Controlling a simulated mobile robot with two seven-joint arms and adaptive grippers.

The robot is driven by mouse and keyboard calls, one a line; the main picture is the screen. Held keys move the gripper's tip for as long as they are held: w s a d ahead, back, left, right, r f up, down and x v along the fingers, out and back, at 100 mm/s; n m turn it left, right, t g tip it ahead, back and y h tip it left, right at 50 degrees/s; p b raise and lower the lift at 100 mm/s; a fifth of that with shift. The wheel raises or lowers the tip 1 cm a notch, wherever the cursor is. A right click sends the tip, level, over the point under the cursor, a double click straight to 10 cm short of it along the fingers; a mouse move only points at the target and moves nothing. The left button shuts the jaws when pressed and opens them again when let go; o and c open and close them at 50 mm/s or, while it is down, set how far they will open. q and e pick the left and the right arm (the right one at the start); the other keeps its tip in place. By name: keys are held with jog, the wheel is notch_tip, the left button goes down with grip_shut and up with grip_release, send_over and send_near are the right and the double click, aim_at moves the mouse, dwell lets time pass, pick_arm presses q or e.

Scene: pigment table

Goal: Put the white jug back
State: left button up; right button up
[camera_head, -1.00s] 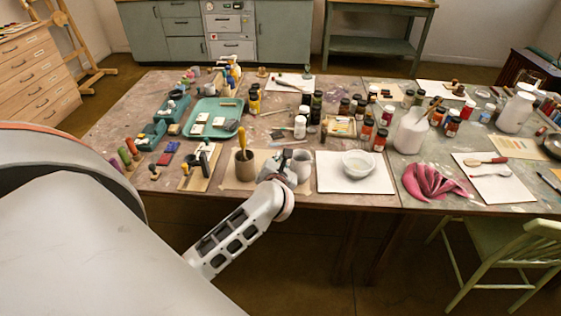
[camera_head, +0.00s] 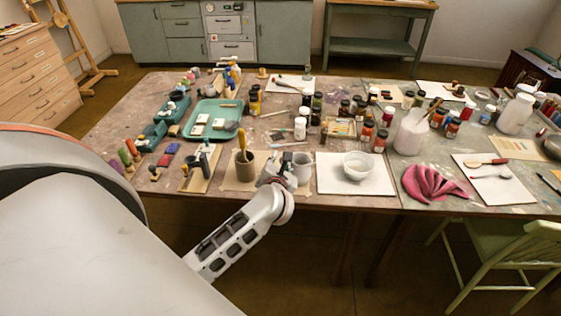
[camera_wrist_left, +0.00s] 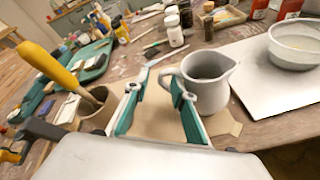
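A small off-white jug (camera_head: 303,168) with a spout and a handle stands upright on brown paper near the table's front edge. In the left wrist view the jug (camera_wrist_left: 210,88) has its handle on the left, facing my gripper. My left gripper (camera_head: 275,163) is just left of the jug. In the wrist view its two teal-padded fingers (camera_wrist_left: 158,85) are apart. The right finger overlaps the handle in the picture; I cannot tell whether they touch. My right gripper is not in view.
A brown cup (camera_head: 244,166) with a yellow-handled tool stands left of my gripper. A white bowl (camera_head: 357,165) rests on a white sheet (camera_head: 335,184) to the right. Bottles and a larger white vessel (camera_head: 411,133) crowd the table behind. A pink cloth (camera_head: 434,184) lies farther right.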

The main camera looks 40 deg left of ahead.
pick_arm(q)
jog(key=s+d+r+m+t, duration=0.7)
jog(key=s+d+r+m, duration=0.1)
jog(key=s+r+m, duration=0.25)
jog(key=d+f+m+t+h, duration=0.1)
jog(key=d+f+m+h, duration=0.1)
jog(key=d+m+h, duration=0.8)
jog(key=s+d+f+m+g+h, duration=0.1)
jog(key=s+d+f+m+g, duration=0.2)
jog(key=f+m, duration=0.4)
jog(key=s+d+f+m+g+h, duration=0.15)
jog(key=s+f+m, duration=0.25)
jog(key=f+m, duration=0.4)
jog(key=s+a+f+m+g+y, duration=0.1)
jog(key=s+f+m+g, duration=0.3)
jog(key=f, duration=0.6)
jog(key=shift+s+a+f+m+g+y, duration=0.2)
jog(key=shift+s+f+m+g+y, duration=0.3)
jog(key=shift+s, duration=0.7)
jog(key=shift+r, duration=0.15)
